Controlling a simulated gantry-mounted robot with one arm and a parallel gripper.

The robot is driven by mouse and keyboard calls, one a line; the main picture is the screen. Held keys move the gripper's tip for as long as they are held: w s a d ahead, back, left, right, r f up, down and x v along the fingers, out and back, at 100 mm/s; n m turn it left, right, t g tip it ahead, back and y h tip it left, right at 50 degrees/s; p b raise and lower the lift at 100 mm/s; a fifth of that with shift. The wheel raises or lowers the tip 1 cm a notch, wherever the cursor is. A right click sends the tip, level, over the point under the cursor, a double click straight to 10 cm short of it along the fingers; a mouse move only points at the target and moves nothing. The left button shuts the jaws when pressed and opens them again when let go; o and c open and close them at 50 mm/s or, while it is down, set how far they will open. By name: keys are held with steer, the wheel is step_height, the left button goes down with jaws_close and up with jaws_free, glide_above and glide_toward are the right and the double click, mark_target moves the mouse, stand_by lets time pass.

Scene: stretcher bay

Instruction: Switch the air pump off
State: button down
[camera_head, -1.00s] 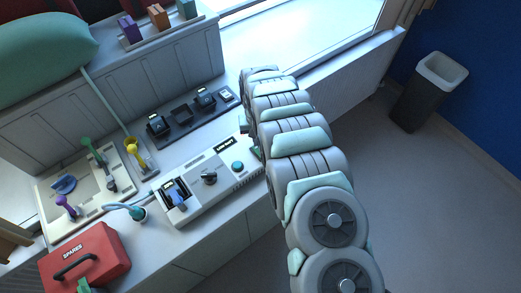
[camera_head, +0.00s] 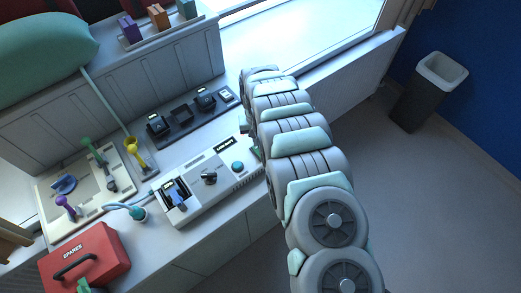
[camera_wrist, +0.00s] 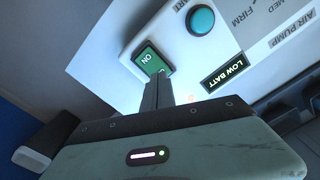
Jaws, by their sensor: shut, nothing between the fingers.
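The air pump is a white control box (camera_head: 222,181) on the counter in the head view. It carries a dark dial (camera_head: 209,177) and a round teal button (camera_head: 238,167). In the wrist view a green rocker switch (camera_wrist: 150,58) shows the word ON, upside down, near the box edge. My gripper (camera_wrist: 158,88) is shut and empty, its fingertips right at the switch and covering part of it. I cannot tell whether they touch it. The teal button (camera_wrist: 201,20) is beside the switch. In the head view my arm hides the gripper and the switch.
A LOW BATT label (camera_wrist: 223,72) is right of my fingers. A black tray of devices (camera_head: 184,115) stands behind the pump. A hose connector (camera_head: 139,213), a red SPARES case (camera_head: 86,257) and a beige tray (camera_head: 48,200) are left. The floor at right is clear near a bin (camera_head: 418,100).

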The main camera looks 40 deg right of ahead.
steer(key=shift+f+b, duration=0.5)
steer(key=shift+f, duration=0.55)
stand_by(0.6)
steer(key=shift+r, duration=0.15)
steer(key=shift+r+p, duration=1.6)
steer(key=shift+r, duration=1.8)
